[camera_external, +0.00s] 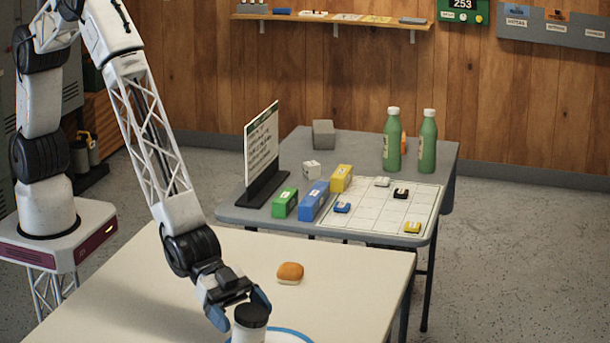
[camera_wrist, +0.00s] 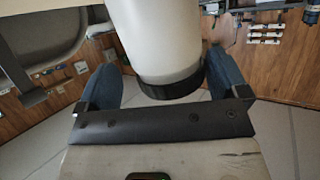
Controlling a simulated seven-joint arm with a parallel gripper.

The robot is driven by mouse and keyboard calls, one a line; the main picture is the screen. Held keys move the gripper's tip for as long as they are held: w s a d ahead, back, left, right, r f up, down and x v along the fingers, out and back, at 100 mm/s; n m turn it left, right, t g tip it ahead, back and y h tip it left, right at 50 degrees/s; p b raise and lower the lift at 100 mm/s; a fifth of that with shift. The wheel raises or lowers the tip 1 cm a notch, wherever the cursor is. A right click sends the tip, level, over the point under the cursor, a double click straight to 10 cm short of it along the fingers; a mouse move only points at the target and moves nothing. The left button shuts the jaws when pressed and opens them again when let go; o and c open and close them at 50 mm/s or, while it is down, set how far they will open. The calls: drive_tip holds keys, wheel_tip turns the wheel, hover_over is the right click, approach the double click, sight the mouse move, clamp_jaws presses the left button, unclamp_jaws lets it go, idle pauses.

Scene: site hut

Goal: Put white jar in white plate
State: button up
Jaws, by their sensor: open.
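The white jar (camera_external: 249,331) with a black lid stands upright at the bottom edge of the external view, its base cut off. The white plate with a blue rim (camera_external: 297,333) shows only partly behind and to the right of the jar. I cannot tell whether the jar rests on it. My gripper (camera_external: 240,308) is open, with one blue finger on each side of the jar's lid. In the wrist view the jar (camera_wrist: 158,38) is between the open fingers of my gripper (camera_wrist: 164,78), lid towards the palm. Gaps show beside the lid.
A bread bun (camera_external: 290,273) lies on the cream table (camera_external: 150,290) behind the plate. A grey table (camera_external: 300,150) beyond it holds green bottles (camera_external: 428,142), coloured boxes (camera_external: 313,201), a sign (camera_external: 261,146) and a grid sheet (camera_external: 375,217). The cream table's left part is clear.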

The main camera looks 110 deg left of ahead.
drive_tip(key=shift+r, duration=0.15)
drive_tip(key=shift+s+a+r, duration=0.25)
drive_tip(key=shift+s+a, duration=0.05)
drive_tip(key=shift+s, duration=0.2)
drive_tip(key=v, duration=1)
drive_tip(key=shift+s+a, duration=0.25)
drive_tip(key=shift+s, duration=0.05)
drive_tip(key=shift+r, duration=0.1)
drive_tip(key=s+a+r+n+g+y, duration=0.25)
drive_tip(key=s+a+r, duration=0.45)
drive_tip(key=a+r, duration=0.45)
drive_tip(key=s+a+r+n+g+y, duration=0.1)
drive_tip(key=s+a+r+y, duration=0.2)
drive_tip(key=s+a+r, duration=0.8)
drive_tip(key=s+a+n+g, duration=0.1)
drive_tip(key=s+a, duration=0.4)
drive_tip(key=s, duration=0.3)
drive_tip(key=s+a+r+g+y, duration=0.1)
drive_tip(key=s+a+g, duration=0.1)
drive_tip(key=s+a, duration=0.3)
drive_tip(key=s+a+r+n+g, duration=0.1)
drive_tip(key=s+a, duration=0.4)
drive_tip(key=s, duration=0.6)
drive_tip(key=shift+r+n+g, duration=0.2)
drive_tip(key=shift+n+g, duration=0.15)
drive_tip(key=shift+g, duration=0.3)
